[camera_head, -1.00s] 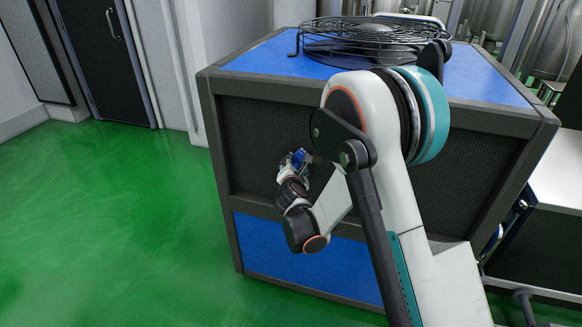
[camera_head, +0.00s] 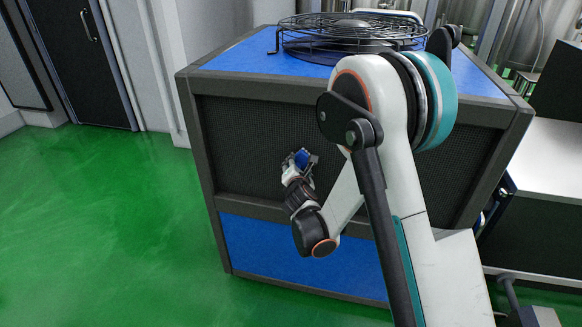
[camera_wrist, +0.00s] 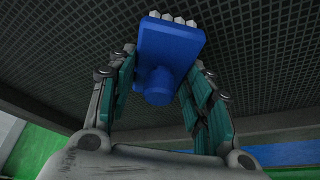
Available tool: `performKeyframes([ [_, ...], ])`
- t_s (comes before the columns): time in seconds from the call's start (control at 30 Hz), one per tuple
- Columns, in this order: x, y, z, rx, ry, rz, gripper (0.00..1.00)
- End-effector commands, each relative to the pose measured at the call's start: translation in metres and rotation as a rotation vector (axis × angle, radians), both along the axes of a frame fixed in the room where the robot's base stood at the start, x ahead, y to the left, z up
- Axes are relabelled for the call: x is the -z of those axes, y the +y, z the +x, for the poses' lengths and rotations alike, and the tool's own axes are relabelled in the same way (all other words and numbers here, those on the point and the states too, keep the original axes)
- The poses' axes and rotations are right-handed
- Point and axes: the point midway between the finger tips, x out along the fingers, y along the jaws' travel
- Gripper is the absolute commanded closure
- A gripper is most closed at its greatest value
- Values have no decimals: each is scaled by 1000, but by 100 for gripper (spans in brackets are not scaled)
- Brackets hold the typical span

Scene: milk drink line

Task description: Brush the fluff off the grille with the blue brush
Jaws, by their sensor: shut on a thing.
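The blue brush (camera_wrist: 168,52) is in my gripper (camera_wrist: 160,85) in the wrist view, its handle between the two teal-padded fingers. White bristle tufts (camera_wrist: 172,18) show along its far edge, in front of the dark mesh. In the head view the brush (camera_head: 302,158) is a small blue patch at my gripper (camera_head: 303,160), in front of the grille. The grille (camera_head: 250,145) is a dark mesh panel on the front of a blue and grey cabinet; it also fills much of the wrist view (camera_wrist: 60,60). No fluff can be made out. Whether the bristles touch the mesh is unclear.
A round black wire fan guard (camera_head: 350,32) lies on the cabinet's blue top (camera_head: 240,62). My own arm covers the right part of the grille. A white-topped bench (camera_head: 550,160) stands at the right. The green floor (camera_head: 100,210) is clear at the left.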

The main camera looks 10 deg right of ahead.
Motion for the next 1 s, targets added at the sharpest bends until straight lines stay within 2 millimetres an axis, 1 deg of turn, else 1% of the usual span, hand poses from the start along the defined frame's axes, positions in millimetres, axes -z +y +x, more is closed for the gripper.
performKeyframes([
  [0.13,0,-7,-2,1,1,1,73],
  [0.4,0,-27,-7,1,1,1,73],
  [0.5,0,-32,-8,0,0,1,73],
  [0.87,0,-33,-9,1,0,0,73],
  [1.0,0,-29,-18,-1,1,0,73],
])
